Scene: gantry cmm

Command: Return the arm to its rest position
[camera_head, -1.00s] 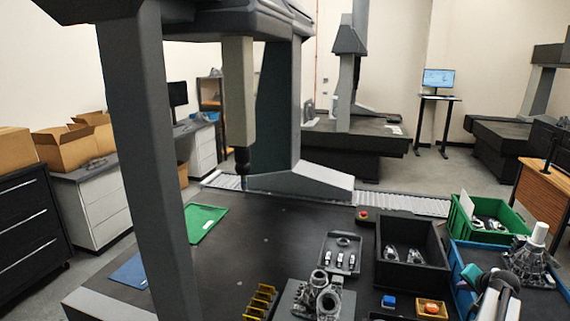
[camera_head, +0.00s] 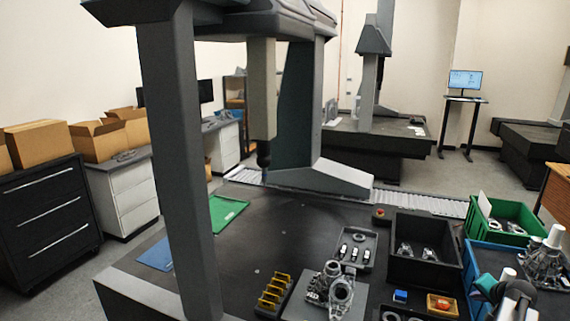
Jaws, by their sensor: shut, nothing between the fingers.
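Part of my arm (camera_head: 514,292) shows at the bottom right edge, as a dark joint with a teal cap and a pale link. It appears in front of the blue crate (camera_head: 470,268). My gripper is not visible, so I cannot see its fingers or anything near them. The rest of the arm is cut off by the frame.
The gantry's grey column (camera_head: 183,170) rises at left over the dark table (camera_head: 258,235). A black bin (camera_head: 420,268), a green crate (camera_head: 480,232), a small parts tray (camera_head: 352,262) and a grey casting (camera_head: 325,285) crowd the right side. The table's middle is largely clear.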

